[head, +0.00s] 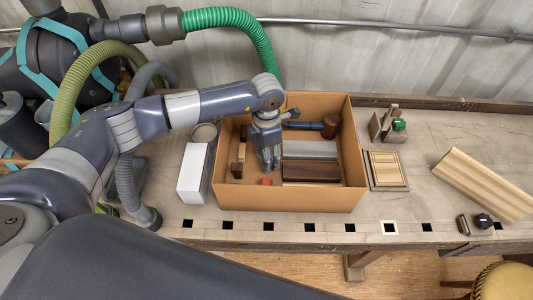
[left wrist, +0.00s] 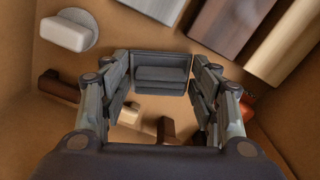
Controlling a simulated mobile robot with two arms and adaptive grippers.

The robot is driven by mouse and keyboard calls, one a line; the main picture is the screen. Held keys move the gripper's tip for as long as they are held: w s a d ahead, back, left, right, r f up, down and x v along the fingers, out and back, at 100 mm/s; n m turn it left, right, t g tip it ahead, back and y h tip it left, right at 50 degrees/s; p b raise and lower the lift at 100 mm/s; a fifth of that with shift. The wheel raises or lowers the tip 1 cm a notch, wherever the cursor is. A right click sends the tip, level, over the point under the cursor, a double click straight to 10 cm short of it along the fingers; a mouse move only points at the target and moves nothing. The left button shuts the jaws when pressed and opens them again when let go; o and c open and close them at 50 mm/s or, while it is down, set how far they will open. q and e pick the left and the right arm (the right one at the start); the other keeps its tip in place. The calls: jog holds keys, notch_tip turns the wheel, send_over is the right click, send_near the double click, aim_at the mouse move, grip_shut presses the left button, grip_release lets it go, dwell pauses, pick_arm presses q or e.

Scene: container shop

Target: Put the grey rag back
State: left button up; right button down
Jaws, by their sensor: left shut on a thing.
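My left gripper (head: 270,161) reaches down inside an open cardboard box (head: 290,198) on the workbench. In the left wrist view the fingers (left wrist: 162,85) are shut on a dark grey, folded-looking piece, which appears to be the grey rag (left wrist: 162,78). It sits between the fingertips, over the brown box floor. Whether it touches the floor is unclear. In the head view I cannot make the rag out; the gripper hides it. My right gripper is in neither view.
The box also holds a blue-handled mallet (head: 328,126), a grey slab (head: 310,149), a dark brown block (head: 312,171) and small wood pieces. A white block (head: 193,172) stands left of the box.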

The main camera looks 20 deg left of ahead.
pick_arm(q)
jog(key=shift+f, duration=0.65)
jog(key=shift+f, duration=0.15)
jog(key=o, duration=1)
